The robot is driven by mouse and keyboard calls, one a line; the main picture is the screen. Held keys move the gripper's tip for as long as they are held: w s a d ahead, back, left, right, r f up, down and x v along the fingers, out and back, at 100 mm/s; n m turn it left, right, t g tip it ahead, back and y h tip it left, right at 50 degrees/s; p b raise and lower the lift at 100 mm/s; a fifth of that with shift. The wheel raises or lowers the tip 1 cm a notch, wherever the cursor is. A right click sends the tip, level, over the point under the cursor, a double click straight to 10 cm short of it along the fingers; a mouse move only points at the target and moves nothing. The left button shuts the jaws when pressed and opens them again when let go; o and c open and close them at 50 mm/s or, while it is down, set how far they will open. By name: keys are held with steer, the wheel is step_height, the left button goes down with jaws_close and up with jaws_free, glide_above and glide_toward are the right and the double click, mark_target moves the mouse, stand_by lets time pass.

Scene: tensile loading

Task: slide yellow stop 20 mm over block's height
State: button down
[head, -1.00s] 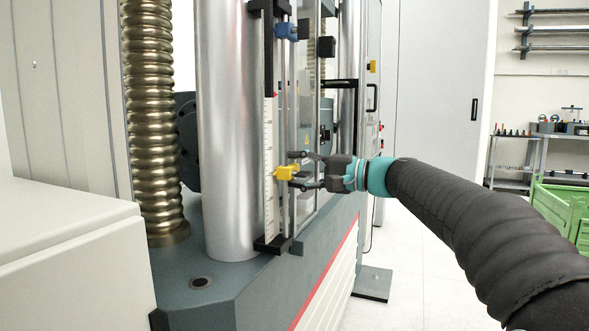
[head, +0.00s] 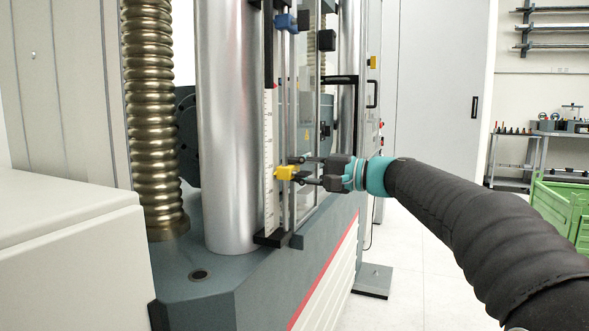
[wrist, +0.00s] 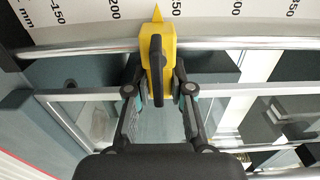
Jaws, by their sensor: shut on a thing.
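The yellow stop (head: 286,173) sits low on a vertical rod beside a white millimetre scale (head: 269,175). In the wrist view the yellow stop (wrist: 160,62) has its pointed tip at the scale (wrist: 200,14), between the 200 and 300 labels. My gripper (head: 301,170) reaches in from the right and is shut on the stop. In the wrist view the fingers (wrist: 160,92) press on both sides of it, by its dark knob. A blue stop (head: 285,22) sits higher on the rods. I cannot make out the block.
A thick silver column (head: 225,130) and a ribbed brass-coloured screw (head: 152,120) stand left of the scale. Parallel rods run close beside the stop. The dark machine base (head: 210,285) lies below. Open floor is at right, with a green crate (head: 560,205) farther off.

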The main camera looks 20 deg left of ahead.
mark_target(295, 208)
step_height(295, 208, down, 9)
steer(key=b, duration=0.6)
steer(key=shift+r, duration=0.25)
steer(key=c, duration=1)
jaws_free()
steer(key=s+d, duration=0.1)
steer(key=d, duration=1.1)
steer(key=shift+w, duration=0.1)
